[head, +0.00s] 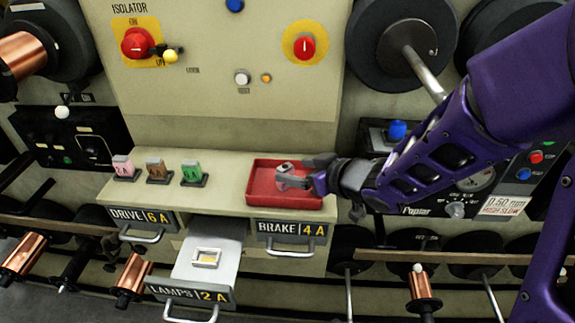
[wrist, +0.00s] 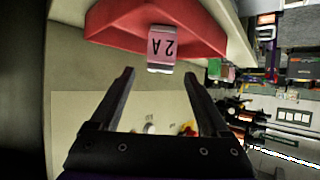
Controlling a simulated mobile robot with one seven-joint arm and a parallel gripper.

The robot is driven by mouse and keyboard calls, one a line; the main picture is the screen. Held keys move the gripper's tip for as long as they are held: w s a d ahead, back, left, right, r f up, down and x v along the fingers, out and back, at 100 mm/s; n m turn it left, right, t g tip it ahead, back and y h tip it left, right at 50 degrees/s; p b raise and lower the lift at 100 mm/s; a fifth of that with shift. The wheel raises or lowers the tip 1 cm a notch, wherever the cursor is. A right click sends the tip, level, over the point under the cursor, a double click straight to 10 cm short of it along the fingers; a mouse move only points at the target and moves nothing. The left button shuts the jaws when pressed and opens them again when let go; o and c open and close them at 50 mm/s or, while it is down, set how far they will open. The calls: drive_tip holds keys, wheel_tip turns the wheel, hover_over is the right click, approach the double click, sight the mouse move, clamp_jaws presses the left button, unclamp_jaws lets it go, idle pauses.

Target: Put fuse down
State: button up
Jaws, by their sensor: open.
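A pink fuse marked 2 A (wrist: 162,46) sits at the red tray (wrist: 112,26) in the wrist view. The red tray (head: 258,197) lies on the cream shelf in the head view. My gripper (head: 294,177) is over the tray in the head view, and its fingers partly hide what lies there. In the wrist view my gripper (wrist: 159,76) is open, with its fingertips spread to either side and the fuse just beyond them. No finger visibly grips the fuse.
A pink fuse (head: 123,166), a brown fuse (head: 157,169) and a green fuse (head: 192,172) stand in holders on the shelf left of the tray. The LAMPS drawer (head: 207,274) is pulled out below. The BRAKE drawer (head: 292,232) is shut.

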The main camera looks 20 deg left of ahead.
drive_tip(key=p+v, duration=0.1)
drive_tip(key=v, duration=0.6)
drive_tip(key=shift+d+p, duration=0.2)
drive_tip(key=shift+p, duration=0.15)
drive_tip(key=shift+s, duration=0.1)
